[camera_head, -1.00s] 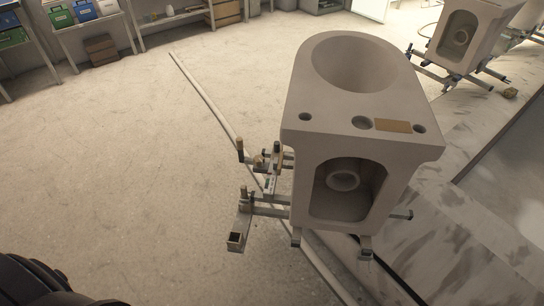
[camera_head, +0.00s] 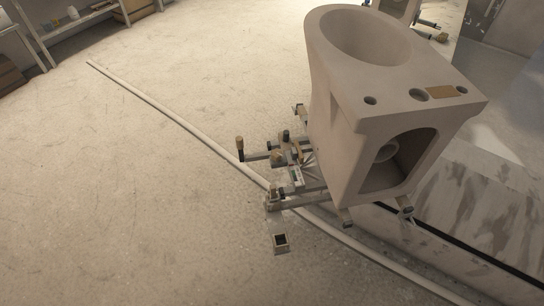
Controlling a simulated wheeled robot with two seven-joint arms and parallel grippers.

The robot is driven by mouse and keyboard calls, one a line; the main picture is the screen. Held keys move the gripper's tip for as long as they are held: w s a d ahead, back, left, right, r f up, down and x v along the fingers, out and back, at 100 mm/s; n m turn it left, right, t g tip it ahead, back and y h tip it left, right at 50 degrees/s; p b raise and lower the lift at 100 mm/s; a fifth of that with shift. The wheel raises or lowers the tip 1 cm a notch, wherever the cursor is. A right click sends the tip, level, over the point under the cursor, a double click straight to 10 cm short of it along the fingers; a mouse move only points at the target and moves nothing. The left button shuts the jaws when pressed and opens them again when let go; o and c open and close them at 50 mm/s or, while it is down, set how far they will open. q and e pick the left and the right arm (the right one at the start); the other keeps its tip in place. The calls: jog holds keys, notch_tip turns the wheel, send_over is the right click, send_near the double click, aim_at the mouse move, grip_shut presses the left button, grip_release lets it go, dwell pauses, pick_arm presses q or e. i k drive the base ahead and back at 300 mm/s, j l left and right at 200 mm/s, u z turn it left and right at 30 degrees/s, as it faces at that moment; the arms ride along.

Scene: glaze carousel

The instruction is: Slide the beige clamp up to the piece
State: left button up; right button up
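The piece (camera_head: 345,110) is a large beige ceramic toilet body standing upright on a low metal frame, right of centre. It has a wide round opening on top and an arched hollow in its near face. On its left side, a cluster of small clamp parts (camera_head: 292,156) sits on the frame's bars, with beige, dark and metal bits. I cannot tell for sure which part is the beige clamp, or whether it touches the piece. A beige-topped peg (camera_head: 239,148) stands at the cluster's left end. Neither of my grippers is in view.
A long pale rail (camera_head: 180,121) curves along the floor from upper left, passing under the frame to lower right. An open square tube end (camera_head: 281,241) sticks out below the cluster. Shelves (camera_head: 75,28) stand at the upper left. The floor left of the rail is clear.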

aim_at(290, 158)
jog(key=i+j+z, duration=0.1)
jog(key=z, duration=0.35)
jog(key=j+z, duration=0.15)
jog(key=z, duration=0.25)
jog(key=i+j+z, duration=0.1)
jog(key=z, duration=0.35)
jog(key=j+z, duration=0.25)
jog(key=j, duration=0.45)
jog(key=j+z, duration=0.2)
jog(key=j, duration=0.5)
jog(key=j+z, duration=0.25)
jog(key=j, duration=0.45)
jog(key=k+j+z, duration=0.25)
jog(key=j, duration=0.4)
jog(key=i+j, duration=0.05)
jog(key=i, duration=0.05)
